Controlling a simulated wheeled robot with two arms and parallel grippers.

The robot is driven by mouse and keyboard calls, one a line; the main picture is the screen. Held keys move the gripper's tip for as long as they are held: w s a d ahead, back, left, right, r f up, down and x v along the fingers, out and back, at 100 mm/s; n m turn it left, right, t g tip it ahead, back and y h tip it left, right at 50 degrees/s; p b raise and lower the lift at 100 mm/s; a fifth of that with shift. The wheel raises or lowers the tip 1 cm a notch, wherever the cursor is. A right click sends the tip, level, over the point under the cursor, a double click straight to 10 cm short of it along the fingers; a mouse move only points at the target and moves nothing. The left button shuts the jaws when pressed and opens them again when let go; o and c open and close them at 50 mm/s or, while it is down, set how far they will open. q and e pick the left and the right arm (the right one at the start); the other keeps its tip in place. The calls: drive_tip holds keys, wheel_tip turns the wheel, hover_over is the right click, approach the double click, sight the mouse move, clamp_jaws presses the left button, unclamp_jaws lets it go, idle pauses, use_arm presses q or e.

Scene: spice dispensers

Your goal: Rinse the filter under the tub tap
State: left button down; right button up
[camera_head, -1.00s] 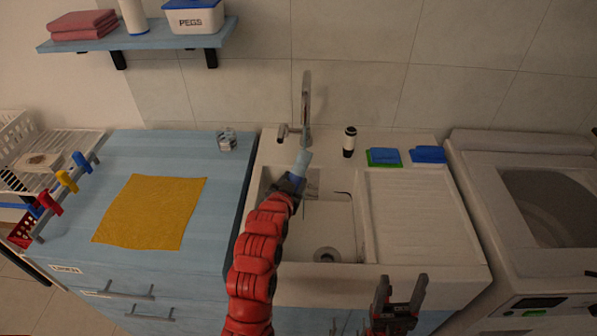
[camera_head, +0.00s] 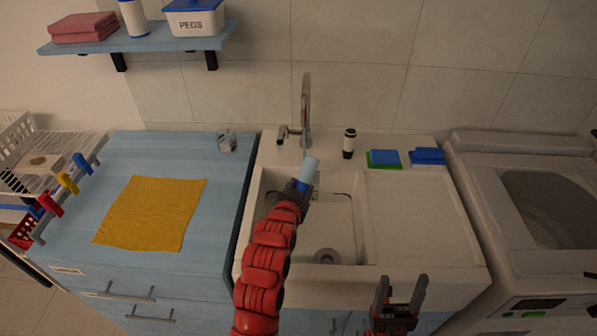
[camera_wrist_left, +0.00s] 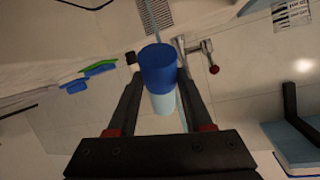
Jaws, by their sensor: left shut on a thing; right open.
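The filter (camera_head: 309,169) is a small cylinder, pale blue at one end with a darker blue part. In the left wrist view the filter (camera_wrist_left: 160,70) sits between the two fingers. The tap (camera_head: 305,100) stands behind the basin, its spout above and just behind the filter. A thin bluish line like water hangs below the spout; I cannot tell if it touches the filter. My right gripper (camera_head: 400,295) is open and empty at the sink's front edge.
The white sink (camera_head: 255,225) has a drain (camera_head: 326,256) and a ribbed drainboard (camera_head: 415,215) at right. A dark bottle (camera_head: 349,143) and blue and green sponges (camera_head: 384,158) stand on the back ledge. A glass jar (camera_head: 227,142) and yellow cloth (camera_head: 150,213) are on the left counter.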

use_arm(q)
drive_tip(key=shift+s+d+p, duration=0.2)
drive_tip(key=shift+s+d, duration=0.05)
drive_tip(key=shift+s, duration=0.65)
drive_tip(key=shift+s+d+p, duration=0.15)
drive_tip(key=shift+s+d, duration=0.05)
drive_tip(key=shift+s, duration=0.75)
drive_tip(key=shift+s+d+p, duration=0.2)
drive_tip(key=shift+s+d, duration=0.05)
drive_tip(key=shift+s, duration=0.65)
drive_tip(key=s+d+r+p, duration=0.1)
drive_tip(key=s+r+p, duration=0.1)
drive_tip(key=s+r, duration=0.2)
drive_tip(key=shift+s+d+p, duration=0.15)
drive_tip(key=shift+s+p, duration=0.25)
